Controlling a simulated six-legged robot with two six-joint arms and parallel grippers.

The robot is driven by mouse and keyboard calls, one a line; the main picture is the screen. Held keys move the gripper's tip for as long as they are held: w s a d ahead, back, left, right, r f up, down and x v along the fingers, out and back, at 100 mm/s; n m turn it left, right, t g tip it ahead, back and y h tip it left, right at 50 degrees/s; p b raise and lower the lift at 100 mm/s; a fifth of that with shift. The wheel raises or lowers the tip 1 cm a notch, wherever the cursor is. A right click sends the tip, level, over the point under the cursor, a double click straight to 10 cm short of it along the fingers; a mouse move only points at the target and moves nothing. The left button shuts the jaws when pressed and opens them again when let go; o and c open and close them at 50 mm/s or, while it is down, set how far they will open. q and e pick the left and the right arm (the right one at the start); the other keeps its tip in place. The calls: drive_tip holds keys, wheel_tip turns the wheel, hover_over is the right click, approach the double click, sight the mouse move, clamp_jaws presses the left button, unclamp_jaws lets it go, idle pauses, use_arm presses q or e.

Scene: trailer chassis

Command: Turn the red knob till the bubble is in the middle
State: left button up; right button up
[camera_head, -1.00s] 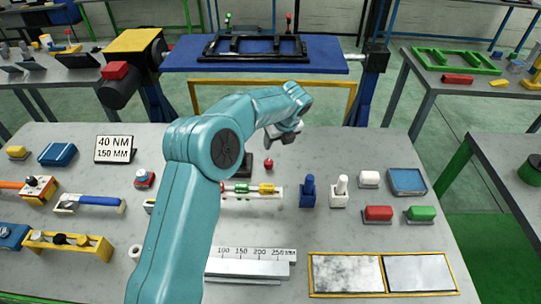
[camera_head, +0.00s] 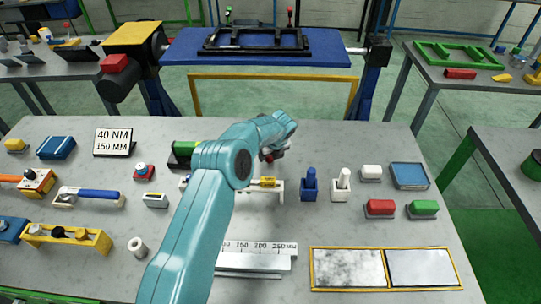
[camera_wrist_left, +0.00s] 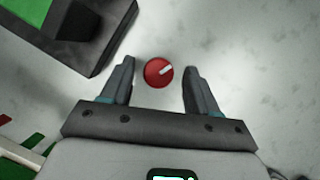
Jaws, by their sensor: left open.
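The round red knob (camera_wrist_left: 158,73) with a white pointer mark shows in the left wrist view. The mark points to the upper right. My left gripper (camera_wrist_left: 158,78) is open, with one finger on each side of the knob and a gap on both sides. In the head view my left gripper (camera_head: 274,149) is over the knob's place and mostly hides it. A black block with a green top (camera_head: 186,150) stands to its left; it also shows in the left wrist view (camera_wrist_left: 88,35). I cannot make out a bubble in either view.
A white rack with coloured cylinders (camera_head: 266,184) is just in front of the gripper, partly behind my arm. Blue (camera_head: 309,186) and white (camera_head: 342,184) upright pegs stand to the right. A ruler block (camera_head: 258,257) lies nearer. The bench behind the gripper is clear.

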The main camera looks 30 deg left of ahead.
use_arm(q)
drive_tip(key=shift+s+a+r, duration=0.1)
drive_tip(key=shift+s, duration=0.05)
drive_tip(key=shift+c, duration=0.2)
drive_tip(key=c, duration=1)
drive_tip(key=shift+f+n+b, duration=0.3)
drive_tip(key=shift+n+b, duration=0.2)
drive_tip(key=shift+b, duration=0.35)
drive_tip(key=shift+r, duration=0.15)
drive_tip(key=shift+r+n, duration=0.1)
drive_tip(key=shift+n, duration=0.2)
drive_tip(key=o, duration=1)
drive_tip(key=shift+y, duration=0.3)
drive_tip(key=shift+o, duration=0.2)
drive_tip(key=shift+r, duration=0.1)
